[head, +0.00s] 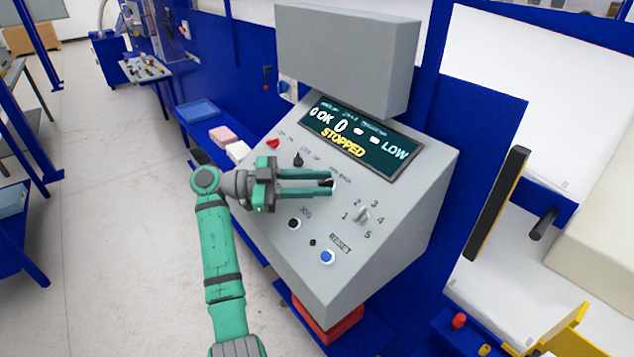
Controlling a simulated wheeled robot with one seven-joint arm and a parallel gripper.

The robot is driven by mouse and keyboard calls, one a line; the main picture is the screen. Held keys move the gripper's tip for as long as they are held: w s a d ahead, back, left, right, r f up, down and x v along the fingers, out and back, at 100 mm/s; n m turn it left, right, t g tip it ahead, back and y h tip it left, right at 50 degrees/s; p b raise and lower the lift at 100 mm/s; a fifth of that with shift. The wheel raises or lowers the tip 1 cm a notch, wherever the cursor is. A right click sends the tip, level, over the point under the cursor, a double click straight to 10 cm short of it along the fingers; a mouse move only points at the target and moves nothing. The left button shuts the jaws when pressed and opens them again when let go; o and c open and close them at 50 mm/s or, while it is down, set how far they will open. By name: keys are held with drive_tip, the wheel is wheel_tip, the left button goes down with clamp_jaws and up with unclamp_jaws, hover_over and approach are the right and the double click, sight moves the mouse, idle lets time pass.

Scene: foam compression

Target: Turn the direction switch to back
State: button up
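The grey sloped control panel (273,205) stands in front of me with its display reading STOPPED. The direction switch is a small black knob (326,183) under a FWD/BACK label, mostly hidden by my fingers. Which way its pointer faces cannot be made out. My gripper (330,182) reaches in from the left, its two teal fingers apart, one above the other in the picture, with their tips at the knob on either side. Whether the fingers press on the knob cannot be told.
Near my fingers are a red switch (272,143), another black knob (298,160), a black button (294,223), a numbered dial (362,214) and a blue reset button (327,257). A grey box (345,55) overhangs the display. Open floor (110,200) lies to the left.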

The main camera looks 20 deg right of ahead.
drive_tip(key=shift+w+a+r, duration=0.1)
drive_tip(key=shift+w+a, duration=0.1)
drive_tip(key=shift+a, duration=0.35)
drive_tip(key=v, duration=0.9)
drive_tip(key=shift+a, duration=0.35)
